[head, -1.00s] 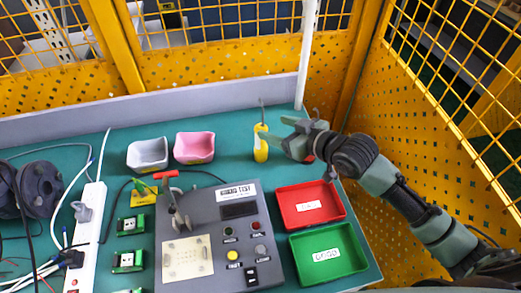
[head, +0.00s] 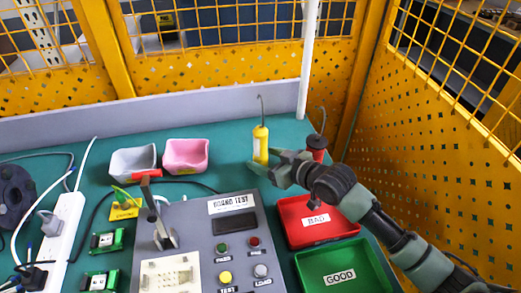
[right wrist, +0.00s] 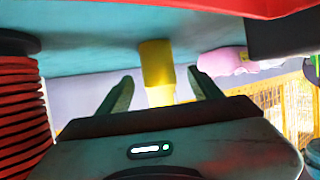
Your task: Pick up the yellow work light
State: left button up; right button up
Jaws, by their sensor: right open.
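The yellow work light (head: 261,146) stands upright on the green bench, with a thin hook rising from its top. My right gripper (head: 266,162) is open, low beside the light, reaching in from the right. In the right wrist view the yellow body (right wrist: 157,65) shows between and beyond the two open fingers (right wrist: 160,84), with room on both sides. I cannot tell whether either finger touches it. My left gripper is not in view.
The red BAD tray (head: 289,238) and green GOOD tray (head: 304,268) lie in front of my arm. Grey (head: 133,163) and pink (head: 186,157) bins stand left, near the board tester (head: 203,232). A white post (head: 308,60) rises behind.

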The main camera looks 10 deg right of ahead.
jog(key=shift+x, duration=1.45)
jog(key=c, duration=1.3)
grip_shut()
jog(key=shift+r, duration=0.1)
